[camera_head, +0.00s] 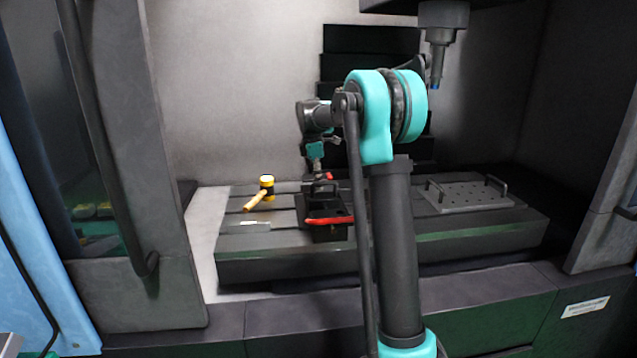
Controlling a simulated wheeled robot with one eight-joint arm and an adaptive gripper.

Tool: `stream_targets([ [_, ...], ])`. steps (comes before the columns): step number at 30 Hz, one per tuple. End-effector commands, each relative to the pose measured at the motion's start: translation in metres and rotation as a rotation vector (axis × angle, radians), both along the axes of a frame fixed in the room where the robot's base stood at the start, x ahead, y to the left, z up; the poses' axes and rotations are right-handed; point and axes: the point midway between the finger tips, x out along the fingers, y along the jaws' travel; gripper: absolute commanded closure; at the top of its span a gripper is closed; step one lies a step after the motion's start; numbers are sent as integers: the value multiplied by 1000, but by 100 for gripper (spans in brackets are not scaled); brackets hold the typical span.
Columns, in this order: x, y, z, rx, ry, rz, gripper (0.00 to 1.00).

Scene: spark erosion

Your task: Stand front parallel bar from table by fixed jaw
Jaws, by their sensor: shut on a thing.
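My gripper (320,179) is small and dark in this view, pointing down over the vise (326,231) in the middle of the machine table. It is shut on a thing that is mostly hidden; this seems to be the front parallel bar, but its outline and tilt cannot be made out. The vise is dark, with a red handle (330,220) across its front. Which part is the fixed jaw is hard to tell behind my gripper. A thin light strip (249,223), perhaps another parallel bar, lies flat on the table left of the vise.
A mallet (256,200) with a yellow-and-black head and wooden handle lies left of the vise. A plate with holes and two handles (468,195) sits on the slotted table (290,266) at right. The machine head's spindle (437,62) hangs above, right of my arm.

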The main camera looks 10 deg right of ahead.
Motion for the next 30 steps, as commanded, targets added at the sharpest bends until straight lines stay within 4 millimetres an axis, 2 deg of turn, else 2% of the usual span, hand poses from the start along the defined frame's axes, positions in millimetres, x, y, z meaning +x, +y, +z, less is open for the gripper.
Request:
stream_targets([
  [2,0,0,0,0,0,0,100],
  [3,0,0,0,0,0,0,86],
  [9,0,0,0,0,0,0,63],
  [26,0,0,0,0,-1,0,63],
  [30,1,0,10,0,0,0,63],
])
